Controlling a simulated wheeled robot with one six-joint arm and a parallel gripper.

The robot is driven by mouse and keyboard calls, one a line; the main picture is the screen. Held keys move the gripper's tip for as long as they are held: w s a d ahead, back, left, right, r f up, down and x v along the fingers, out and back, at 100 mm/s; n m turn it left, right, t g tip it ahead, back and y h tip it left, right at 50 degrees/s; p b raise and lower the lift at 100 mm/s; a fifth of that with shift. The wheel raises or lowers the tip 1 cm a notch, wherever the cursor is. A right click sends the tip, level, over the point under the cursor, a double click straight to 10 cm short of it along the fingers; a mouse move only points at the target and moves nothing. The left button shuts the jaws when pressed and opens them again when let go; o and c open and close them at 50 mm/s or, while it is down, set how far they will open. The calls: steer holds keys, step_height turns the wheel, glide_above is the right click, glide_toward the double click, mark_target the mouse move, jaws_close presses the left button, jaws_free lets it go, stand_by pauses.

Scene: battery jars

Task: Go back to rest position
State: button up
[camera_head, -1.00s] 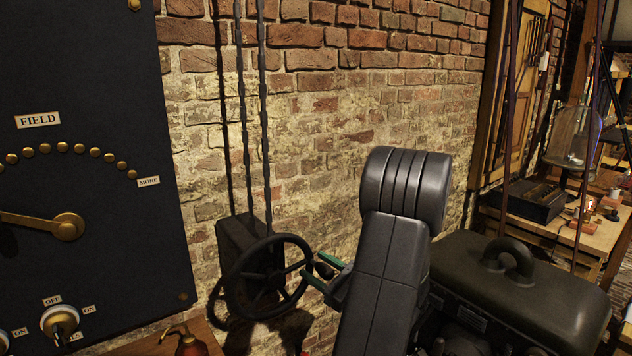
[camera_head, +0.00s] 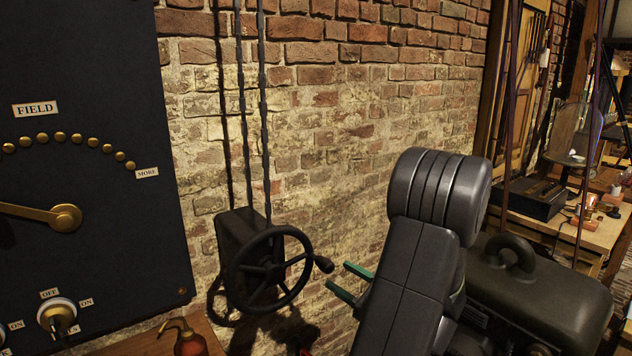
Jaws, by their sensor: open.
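My gripper (camera_head: 350,281) shows its two green-lined fingers sticking out to the left from behind my dark arm. The fingers are apart and nothing is between them. A black handwheel (camera_head: 268,268) with a crank knob (camera_head: 323,264) is mounted on the brick wall. The fingertips are a little to the right of the knob, with a gap between them. The rest of my gripper is hidden behind my arm.
A dark panel (camera_head: 90,215) marked FIELD, with a brass lever (camera_head: 40,213), stands at the left. A brick wall (camera_head: 330,130) is behind. A wooden workbench (camera_head: 575,235) stands at the far right.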

mark_target(316, 259)
steer(key=b+v, duration=0.1)
steer(key=v, duration=0.5)
steer(key=p+x, duration=0.3)
steer(key=x, duration=1.1)
steer(key=shift+a+r+p, duration=0.15)
steer(key=shift+r+p, duration=0.1)
steer(key=shift+p, duration=0.05)
steer(key=r+n, duration=0.1)
steer(key=r+n+g+p, duration=0.1)
steer(key=n, duration=0.1)
steer(key=s+a+r+n+p, duration=0.1)
steer(key=r+n, duration=0.1)
steer(key=shift+g+h, duration=0.3)
steer(key=shift+g, duration=0.1)
steer(key=shift+s+a+r+n+p, duration=0.1)
steer(key=shift+a+r+n+p, duration=0.05)
steer(key=shift+r+n+p, duration=0.3)
steer(key=shift+s+a+r+n, duration=0.2)
steer(key=shift+r+n, duration=0.05)
steer(key=shift+n, duration=0.3)
steer(key=b+v, duration=0.3)
steer(key=v, duration=1)
steer(key=shift+s+d+b, duration=0.15)
steer(key=shift+d+b, duration=0.15)
steer(key=shift+d, duration=0.1)
steer(key=shift+a+f, duration=0.1)
